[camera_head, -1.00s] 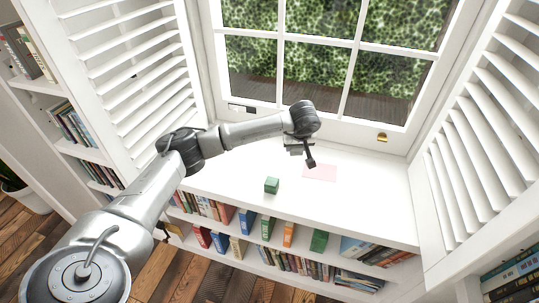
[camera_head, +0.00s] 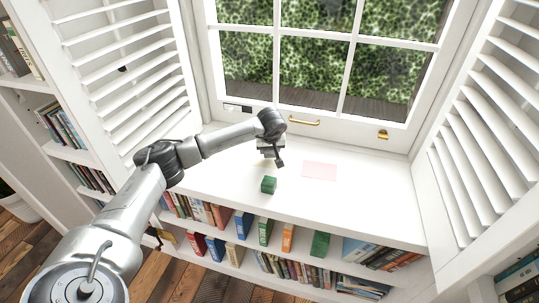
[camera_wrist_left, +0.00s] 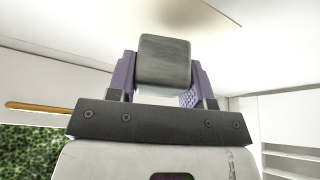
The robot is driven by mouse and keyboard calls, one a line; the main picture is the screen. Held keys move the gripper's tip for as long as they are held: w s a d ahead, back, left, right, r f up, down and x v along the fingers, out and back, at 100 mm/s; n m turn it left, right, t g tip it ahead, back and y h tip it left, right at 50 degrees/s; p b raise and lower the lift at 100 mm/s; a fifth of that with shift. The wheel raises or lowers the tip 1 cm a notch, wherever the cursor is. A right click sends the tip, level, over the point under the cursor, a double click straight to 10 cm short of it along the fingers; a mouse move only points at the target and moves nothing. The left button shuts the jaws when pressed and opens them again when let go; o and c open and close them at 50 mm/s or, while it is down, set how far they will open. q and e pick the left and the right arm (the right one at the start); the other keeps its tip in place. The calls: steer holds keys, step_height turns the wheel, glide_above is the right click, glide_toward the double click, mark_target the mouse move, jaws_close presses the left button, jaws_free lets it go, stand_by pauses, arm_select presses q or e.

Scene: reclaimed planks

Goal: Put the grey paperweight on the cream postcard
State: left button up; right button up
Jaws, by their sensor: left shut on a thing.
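My left gripper (camera_head: 278,161) is above the sill, left of the pink card and behind the green block in the head view. In the left wrist view, its purple fingers (camera_wrist_left: 163,85) are shut on the grey paperweight (camera_wrist_left: 164,62), a squarish block with rounded edges. In the head view the paperweight is too small to make out clearly. I cannot pick out a cream postcard in the head view. A pale cream surface (camera_wrist_left: 190,12) shows at the top of the left wrist view; I cannot tell if it is the postcard. My right gripper is not in view.
A pink card (camera_head: 320,170) lies flat on the white sill (camera_head: 365,200). A dark green block (camera_head: 269,184) stands near the sill's front edge. The window with a brass handle (camera_head: 304,122) is behind, louvred shutters at both sides. The sill's right part is clear.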

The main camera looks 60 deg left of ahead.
arm_select(q)
step_height(320, 180, down, 2)
steer(key=shift+f+b, duration=0.1)
steer(key=shift+b, duration=0.25)
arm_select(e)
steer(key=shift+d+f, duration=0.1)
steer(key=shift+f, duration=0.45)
arm_select(q)
steer(key=o, duration=1)
steer(key=shift+o, duration=0.2)
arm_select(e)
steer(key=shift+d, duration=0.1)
